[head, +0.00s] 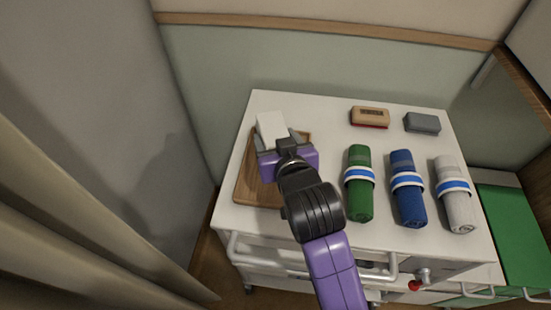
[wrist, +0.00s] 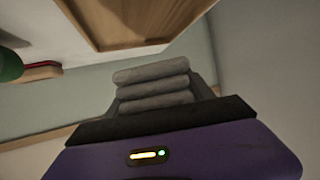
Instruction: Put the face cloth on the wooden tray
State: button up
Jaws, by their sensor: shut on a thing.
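The face cloth (head: 270,125) is a pale, folded cloth. My gripper (head: 281,142) is shut on it. In the wrist view the cloth (wrist: 151,86) shows as stacked folds between the fingers. The wooden tray (head: 245,187) lies on the left part of the white trolley top, partly hidden behind my gripper and arm. In the head view the cloth overlaps the far end of the tray. In the wrist view a gap shows between the cloth and the tray (wrist: 125,25), so the cloth is held apart from it.
Green (head: 359,195), blue (head: 408,200) and grey-white (head: 456,205) rolls with banded wraps lie right of the tray on the trolley (head: 320,112). A tan block with a red base (head: 370,117) and a grey block (head: 422,123) sit at the back right. A wall stands behind.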

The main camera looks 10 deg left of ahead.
jog(key=shift+f, duration=3.9)
jog(key=shift+f, duration=0.1)
jog(key=o, duration=1.3)
jog(key=shift+o, duration=0.2)
jog(key=v, duration=1.1)
jog(key=shift+s, duration=0.1)
jog(key=shift+s+d+r, duration=0.15)
jog(key=shift+s+r, duration=0.15)
jog(key=shift+r, duration=0.05)
